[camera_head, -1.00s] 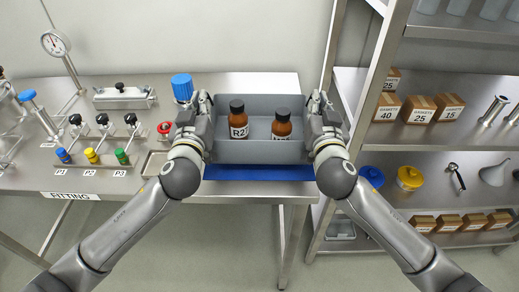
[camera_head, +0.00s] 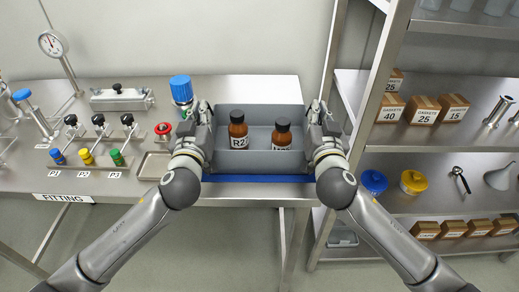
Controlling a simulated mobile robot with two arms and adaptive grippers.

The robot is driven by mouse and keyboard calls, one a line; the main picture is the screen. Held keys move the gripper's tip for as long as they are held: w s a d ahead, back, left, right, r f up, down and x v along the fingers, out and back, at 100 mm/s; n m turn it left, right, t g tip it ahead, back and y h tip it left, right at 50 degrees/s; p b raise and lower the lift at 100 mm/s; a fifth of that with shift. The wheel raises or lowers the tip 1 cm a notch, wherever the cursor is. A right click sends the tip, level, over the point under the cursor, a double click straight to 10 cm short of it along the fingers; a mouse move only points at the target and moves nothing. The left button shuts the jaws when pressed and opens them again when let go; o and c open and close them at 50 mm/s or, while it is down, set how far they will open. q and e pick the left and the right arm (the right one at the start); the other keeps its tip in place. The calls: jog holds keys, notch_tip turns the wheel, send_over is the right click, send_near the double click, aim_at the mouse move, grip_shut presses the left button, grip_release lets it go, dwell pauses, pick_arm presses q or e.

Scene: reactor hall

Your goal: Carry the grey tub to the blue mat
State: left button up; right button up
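The grey tub (camera_head: 262,111) is at the right end of the steel bench in the head view, with two brown bottles inside, a left bottle (camera_head: 238,131) and a right bottle (camera_head: 282,136), both upright with black caps. My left gripper (camera_head: 206,112) is shut on the tub's left side wall and my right gripper (camera_head: 316,113) on its right side wall. The blue mat (camera_head: 258,178) shows as a thin strip along the tub's near side; the tub covers the rest. I cannot tell whether the tub's base touches the mat.
A blue-capped container (camera_head: 181,90) stands close to my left gripper. Red (camera_head: 163,129), blue, yellow and green knobs and a small tray (camera_head: 154,165) lie further left. A metal shelf rack (camera_head: 375,100) with boxes stands close on the right.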

pick_arm(q)
jog(key=shift+o, duration=0.3)
jog(key=shift+s+d, duration=0.1)
jog(key=shift+s, duration=0.4)
pick_arm(e)
jog(key=shift+d, duration=0.1)
pick_arm(q)
jog(key=o, duration=0.4)
jog(key=s, duration=0.5)
jog(key=shift+s+f, duration=0.1)
jog(key=shift+s, duration=0.3)
pick_arm(e)
jog(key=shift+o, duration=0.4)
jog(key=shift+r, duration=0.15)
jog(key=shift+d, duration=0.1)
pick_arm(q)
jog(key=shift+s, duration=0.65)
